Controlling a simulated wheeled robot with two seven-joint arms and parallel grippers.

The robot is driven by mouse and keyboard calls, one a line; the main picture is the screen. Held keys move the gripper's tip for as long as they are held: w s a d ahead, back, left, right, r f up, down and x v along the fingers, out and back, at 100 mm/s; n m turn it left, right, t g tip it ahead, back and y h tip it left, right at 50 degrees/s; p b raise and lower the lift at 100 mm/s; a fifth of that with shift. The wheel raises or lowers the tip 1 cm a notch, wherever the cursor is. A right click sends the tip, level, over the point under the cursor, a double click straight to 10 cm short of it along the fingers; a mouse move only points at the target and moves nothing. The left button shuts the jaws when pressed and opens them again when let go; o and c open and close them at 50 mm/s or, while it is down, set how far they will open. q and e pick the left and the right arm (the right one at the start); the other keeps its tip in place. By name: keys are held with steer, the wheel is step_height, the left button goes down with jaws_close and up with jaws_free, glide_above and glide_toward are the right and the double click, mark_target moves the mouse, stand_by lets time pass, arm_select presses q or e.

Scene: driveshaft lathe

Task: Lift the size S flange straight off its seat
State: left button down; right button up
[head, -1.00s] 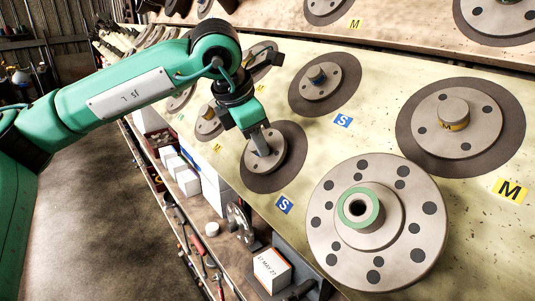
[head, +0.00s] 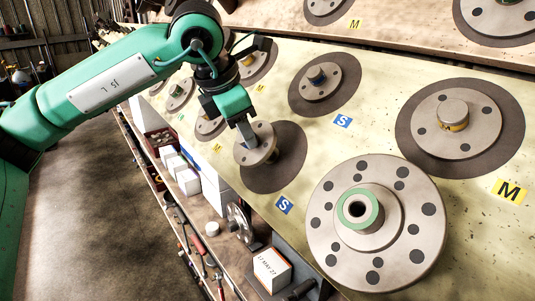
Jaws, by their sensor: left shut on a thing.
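The size S flange (head: 256,146) is a small grey metal disc with holes. My left gripper (head: 247,132) comes down on it from above and is shut on its hub. The flange hangs a little off the panel, in front of its dark round seat (head: 285,165), whose right and lower parts show bare. A blue S label (head: 284,204) is below the seat. The gripper's fingertips are partly hidden at the hub. My right gripper is not in view.
Another S flange (head: 322,84) sits up and to the right. An M flange (head: 453,125) is at the right. A large flange with a green ring (head: 376,223) is in the foreground. White boxes (head: 187,180) stand on the shelf below the panel's edge.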

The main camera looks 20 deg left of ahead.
arm_select(q)
steer(key=a+p+v, duration=0.1)
steer(key=v, duration=0.6)
steer(key=shift+s, duration=0.3)
steer(key=shift+a, duration=0.1)
stand_by(0.4)
